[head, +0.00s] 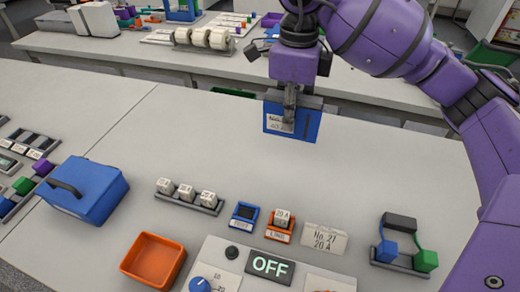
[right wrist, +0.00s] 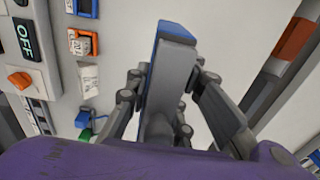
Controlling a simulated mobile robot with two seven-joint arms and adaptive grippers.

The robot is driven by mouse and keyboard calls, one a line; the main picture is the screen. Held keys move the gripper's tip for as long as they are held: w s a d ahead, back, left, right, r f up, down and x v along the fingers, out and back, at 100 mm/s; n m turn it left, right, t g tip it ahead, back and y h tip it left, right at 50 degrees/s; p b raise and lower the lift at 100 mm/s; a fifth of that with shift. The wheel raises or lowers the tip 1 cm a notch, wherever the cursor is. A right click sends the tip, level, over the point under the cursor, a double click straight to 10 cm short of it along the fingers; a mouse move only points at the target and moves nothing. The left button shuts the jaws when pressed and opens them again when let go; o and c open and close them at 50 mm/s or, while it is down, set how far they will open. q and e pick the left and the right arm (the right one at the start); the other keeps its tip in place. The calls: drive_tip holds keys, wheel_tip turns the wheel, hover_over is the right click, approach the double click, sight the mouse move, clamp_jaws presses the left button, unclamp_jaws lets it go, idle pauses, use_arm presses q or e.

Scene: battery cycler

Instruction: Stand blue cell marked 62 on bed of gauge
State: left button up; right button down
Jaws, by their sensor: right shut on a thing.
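My right gripper (head: 290,100) is shut on a blue cell (head: 306,124) and holds it above the far part of the table. The cell has a flat blue face with a pale label; I cannot read its number. In the right wrist view the blue cell (right wrist: 172,30) shows edge-on with a grey side, between the fingers (right wrist: 160,100). A small dark stand (head: 402,262) with a blue block, a green block and a dark top block is at the right; I cannot tell whether it is the gauge. My left gripper is not in view.
A cycler panel reading OFF (head: 271,266) is at the front, with an orange tray (head: 153,262) beside it. White cells stand in a rack (head: 190,204). A card (head: 325,238) and a blue case (head: 85,190) are nearby. The table's middle is clear.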

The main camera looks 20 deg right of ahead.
drive_tip(key=s+a+f+p, duration=0.2)
drive_tip(key=s+a+f, duration=0.5)
drive_tip(key=s+f, duration=0.1)
drive_tip(key=shift+a, duration=0.4)
drive_tip(key=f, duration=0.3)
drive_tip(key=shift+s+a+f, duration=0.2)
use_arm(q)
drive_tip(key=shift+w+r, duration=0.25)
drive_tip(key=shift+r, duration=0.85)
use_arm(e)
drive_tip(key=shift+f, duration=0.2)
drive_tip(key=shift+f, duration=0.1)
drive_tip(key=c, duration=1.8)
unclamp_jaws()
drive_tip(key=shift+f, duration=0.1)
drive_tip(key=shift+c, duration=0.2)
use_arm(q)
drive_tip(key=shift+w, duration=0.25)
use_arm(e)
drive_tip(key=o, duration=0.3)
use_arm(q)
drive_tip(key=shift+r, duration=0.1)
